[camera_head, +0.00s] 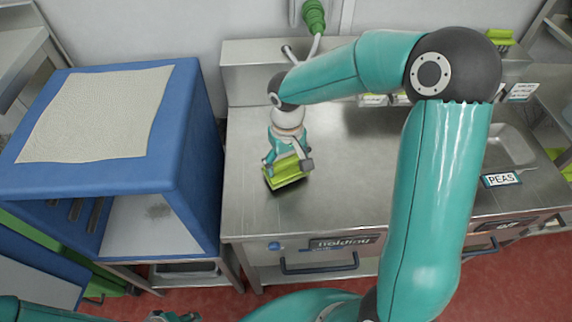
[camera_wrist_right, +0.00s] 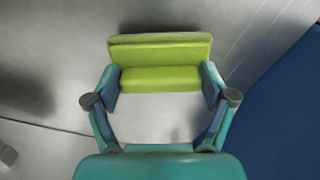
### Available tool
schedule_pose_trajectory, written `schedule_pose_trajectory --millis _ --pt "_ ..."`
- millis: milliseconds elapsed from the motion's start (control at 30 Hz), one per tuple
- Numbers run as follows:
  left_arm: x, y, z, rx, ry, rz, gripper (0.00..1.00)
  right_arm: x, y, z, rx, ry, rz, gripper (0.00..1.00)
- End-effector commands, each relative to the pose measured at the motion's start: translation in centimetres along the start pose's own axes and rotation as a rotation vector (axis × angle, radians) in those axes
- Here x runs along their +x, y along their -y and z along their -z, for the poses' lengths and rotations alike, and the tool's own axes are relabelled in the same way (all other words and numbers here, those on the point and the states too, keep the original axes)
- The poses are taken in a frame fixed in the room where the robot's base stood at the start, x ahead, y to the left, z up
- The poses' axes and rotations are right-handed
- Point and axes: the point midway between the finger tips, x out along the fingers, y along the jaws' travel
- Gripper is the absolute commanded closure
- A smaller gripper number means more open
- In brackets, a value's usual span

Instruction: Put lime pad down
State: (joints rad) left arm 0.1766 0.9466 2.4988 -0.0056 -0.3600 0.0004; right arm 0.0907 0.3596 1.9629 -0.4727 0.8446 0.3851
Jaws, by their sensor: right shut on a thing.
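The lime pad (camera_head: 287,172) is a yellow-green block with a raised ridge. My right gripper (camera_head: 288,160) is shut on it, over the left part of the steel counter (camera_head: 345,185). In the right wrist view the lime pad (camera_wrist_right: 160,78) sits between the two fingers of the right gripper (camera_wrist_right: 160,88), one at each end. I cannot tell whether the pad touches the counter.
A blue cabinet (camera_head: 195,150) with a cream cloth (camera_head: 95,115) on top stands close on the left. A sink basin (camera_head: 510,148), a PEAS label (camera_head: 501,180) and another lime pad (camera_head: 499,37) are at the right. The counter around the gripper is clear.

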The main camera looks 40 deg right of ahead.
Motion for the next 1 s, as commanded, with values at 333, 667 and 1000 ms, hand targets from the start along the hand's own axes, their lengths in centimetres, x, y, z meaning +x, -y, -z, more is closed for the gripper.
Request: schedule_pose_trajectory --millis 333,667,1000 --pt "-0.1 -0.1 0.0 0.0 0.0 0.0 0.67 1.5 0.0 0.0 0.001 -0.001 0.001 0.45" --pt "0.1 0.0 0.0 0.0 0.0 0.0 0.67 1.8 -0.1 -0.1 0.001 0.0 0.001 0.0" --pt "-0.1 0.0 0.0 0.0 0.0 0.0 0.67 1.5 -0.1 -0.1 0.002 0.0 0.001 0.0"
